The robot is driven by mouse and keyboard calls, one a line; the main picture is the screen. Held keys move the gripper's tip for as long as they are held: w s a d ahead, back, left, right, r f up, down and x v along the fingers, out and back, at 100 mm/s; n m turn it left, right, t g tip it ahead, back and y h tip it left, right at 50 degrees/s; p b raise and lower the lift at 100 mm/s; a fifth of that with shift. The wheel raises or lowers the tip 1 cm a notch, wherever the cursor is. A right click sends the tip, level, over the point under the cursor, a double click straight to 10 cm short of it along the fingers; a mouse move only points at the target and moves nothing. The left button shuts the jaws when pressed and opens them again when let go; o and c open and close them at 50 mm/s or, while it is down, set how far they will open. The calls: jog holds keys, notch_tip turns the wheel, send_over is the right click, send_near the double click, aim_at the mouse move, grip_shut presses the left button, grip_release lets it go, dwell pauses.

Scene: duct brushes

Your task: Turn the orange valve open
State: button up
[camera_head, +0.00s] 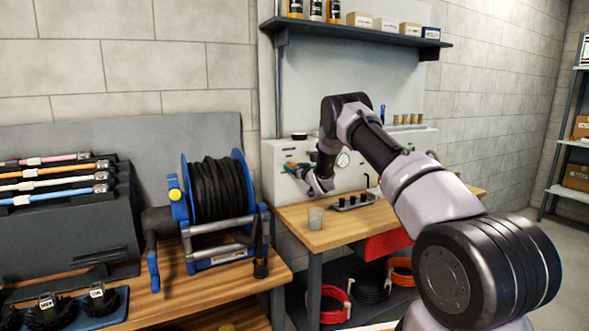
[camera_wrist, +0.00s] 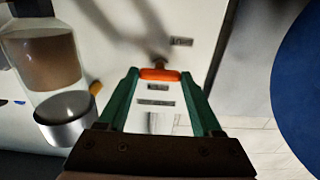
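The orange valve handle (camera_wrist: 160,75) shows in the wrist view as a short bar in front of a pale panel with small dark labels. My gripper (camera_wrist: 160,76) has two green fingers set wide apart, one at each end of the handle. The handle lies between the fingertips; I cannot tell whether they touch it. In the head view, my gripper (camera_head: 298,169) is at the front of the white panel box (camera_head: 380,157) on the bench, left of a round gauge (camera_head: 343,159). The handle is too small to make out clearly there.
A clear cylinder with a metal base (camera_wrist: 68,118) is close on the left in the wrist view. In the head view, a glass cup (camera_head: 316,217) and a tray of dark fittings (camera_head: 352,202) stand on the bench. A blue hose reel (camera_head: 217,190) is to the left.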

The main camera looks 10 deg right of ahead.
jog(key=c, duration=0.6)
jog(key=shift+c, duration=0.2)
jog(key=n, duration=0.4)
jog(key=shift+n, duration=0.3)
jog(key=n, duration=0.4)
jog(key=shift+a+n, duration=0.1)
jog(key=shift+n, duration=0.2)
jog(key=n, duration=0.4)
jog(key=shift+n, duration=0.3)
jog(key=shift+f+n, duration=0.15)
jog(key=shift+n, duration=1.95)
